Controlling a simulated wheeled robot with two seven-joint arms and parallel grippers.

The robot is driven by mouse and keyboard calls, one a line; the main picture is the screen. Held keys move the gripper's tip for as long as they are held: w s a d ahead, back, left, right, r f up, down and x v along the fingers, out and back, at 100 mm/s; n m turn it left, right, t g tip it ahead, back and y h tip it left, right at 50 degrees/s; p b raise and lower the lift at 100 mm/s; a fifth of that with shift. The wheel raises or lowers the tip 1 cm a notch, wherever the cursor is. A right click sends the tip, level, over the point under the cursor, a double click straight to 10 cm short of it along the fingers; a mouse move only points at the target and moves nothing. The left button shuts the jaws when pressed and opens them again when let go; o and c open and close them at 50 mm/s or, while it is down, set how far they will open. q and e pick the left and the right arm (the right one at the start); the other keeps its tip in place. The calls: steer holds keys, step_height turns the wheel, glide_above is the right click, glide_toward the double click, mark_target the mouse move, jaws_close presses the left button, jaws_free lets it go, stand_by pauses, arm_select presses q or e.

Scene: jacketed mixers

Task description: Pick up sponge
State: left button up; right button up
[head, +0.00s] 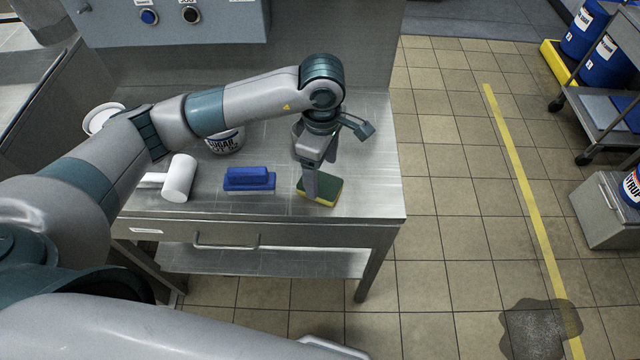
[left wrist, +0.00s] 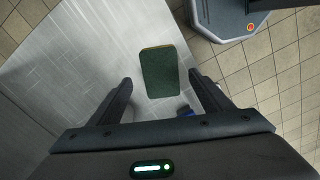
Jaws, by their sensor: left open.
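The sponge (head: 328,190), yellow with a dark green top, lies flat near the front right of the steel table. My left gripper (head: 311,190) is over it, pointing down, and hides part of it in the head view. In the left wrist view the sponge's green face (left wrist: 160,72) shows ahead of the two spread fingers of the gripper (left wrist: 158,92), a little above the middle of the picture. The gripper is open and nothing is between its fingers. I cannot tell how high above the sponge the fingertips are. My right gripper is in neither view.
On the table (head: 375,190) a blue brush (head: 248,179) lies left of the sponge, then a white mallet (head: 179,178). A sugar tub (head: 226,142) stands behind, partly hidden by my arm. The table's right edge is close to the sponge, and its front right corner is bare.

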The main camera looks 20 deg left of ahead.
mark_target(320, 183)
arm_select(q)
steer(key=shift+a+f+p, duration=0.1)
steer(key=shift+f+p, duration=0.45)
steer(key=shift+p, duration=0.1)
step_height(320, 183, down, 3)
steer(key=shift+s+r+p, duration=0.1)
steer(key=shift+p, duration=0.6)
steer(key=shift+f, duration=0.45)
steer(key=shift+c, duration=0.6)
steer(key=c, duration=1.1)
steer(key=shift+r, duration=0.2)
